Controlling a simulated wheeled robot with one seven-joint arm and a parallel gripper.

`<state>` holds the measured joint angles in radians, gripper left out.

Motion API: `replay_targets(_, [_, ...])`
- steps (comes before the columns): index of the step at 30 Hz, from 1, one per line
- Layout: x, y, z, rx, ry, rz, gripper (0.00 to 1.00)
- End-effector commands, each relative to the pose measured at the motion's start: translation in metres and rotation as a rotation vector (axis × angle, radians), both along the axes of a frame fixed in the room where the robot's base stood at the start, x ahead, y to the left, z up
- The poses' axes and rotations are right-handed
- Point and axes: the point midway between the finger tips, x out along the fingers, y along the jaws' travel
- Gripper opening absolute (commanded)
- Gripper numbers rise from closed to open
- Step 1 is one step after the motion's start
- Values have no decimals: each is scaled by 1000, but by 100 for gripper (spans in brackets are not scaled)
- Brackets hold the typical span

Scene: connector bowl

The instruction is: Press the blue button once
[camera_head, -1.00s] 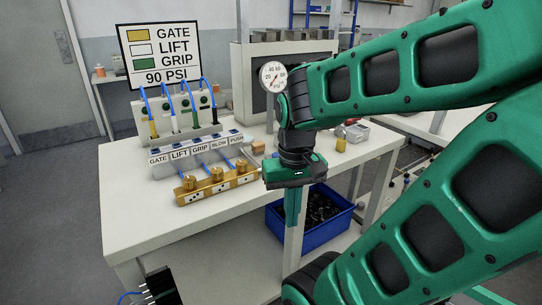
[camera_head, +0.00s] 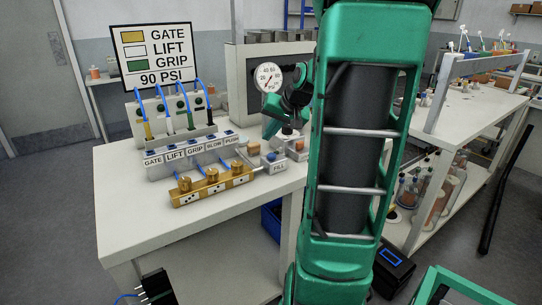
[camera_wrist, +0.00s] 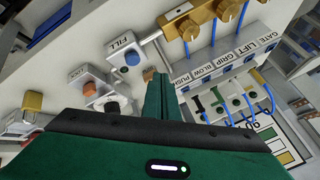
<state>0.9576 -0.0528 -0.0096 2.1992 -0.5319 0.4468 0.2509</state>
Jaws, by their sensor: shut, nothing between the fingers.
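The blue button (camera_wrist: 133,58) sits on a small grey box labelled FILL (camera_wrist: 122,47), just up and left of my fingertips in the wrist view. In the head view the blue button (camera_head: 271,157) is on the FILL box at the table's right front, next to the brass valve block. My gripper (camera_wrist: 160,78) is shut and empty, its green fingers together and apart from the button as far as I can tell. In the head view my gripper (camera_head: 274,122) is low over the table behind the FILL box, with its fingers hard to make out.
A small tan block (camera_head: 253,148) stands behind the FILL box. The brass valve block (camera_head: 212,185) is to its left, before the labelled row of switches (camera_head: 193,150). A grey box with an orange button (camera_wrist: 90,88) and a black knob (camera_wrist: 112,107) are nearby.

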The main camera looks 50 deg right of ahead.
Motion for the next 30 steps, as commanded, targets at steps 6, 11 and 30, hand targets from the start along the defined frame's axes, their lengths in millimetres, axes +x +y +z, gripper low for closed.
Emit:
replay_targets(6, [18, -44, 15, 25, -127, -51, 0])
replay_targets(11, [21, -50, 19, 30, -153, -57, 0])
replay_targets(30, [21, -49, -9, 32, -149, -57, 0])
